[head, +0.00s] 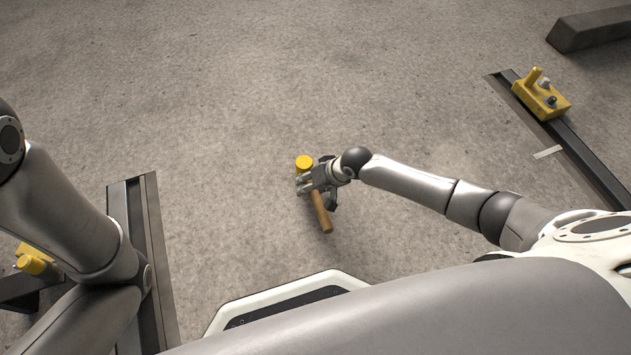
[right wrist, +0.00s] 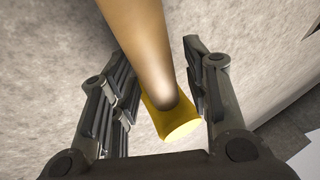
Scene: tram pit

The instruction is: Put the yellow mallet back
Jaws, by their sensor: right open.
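The yellow mallet has a yellow head (head: 304,162) and a brown wooden handle (head: 322,212); it is on or just above the grey floor near the middle of the head view. My right gripper (head: 313,184) is at the mallet, over the handle close to the head, and hides part of it. In the right wrist view my right gripper (right wrist: 152,70) is open, with the handle (right wrist: 140,50) running between its two fingers and the yellow head (right wrist: 170,118) near the palm. I see gaps beside the handle. My left gripper is not in view; only the left arm shows.
A dark rail (head: 590,172) at the right carries a yellow block with knobs (head: 541,98). Another rail (head: 146,215) runs at the left, with a yellow part (head: 32,262) beyond my left arm. A dark beam (head: 592,30) lies top right.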

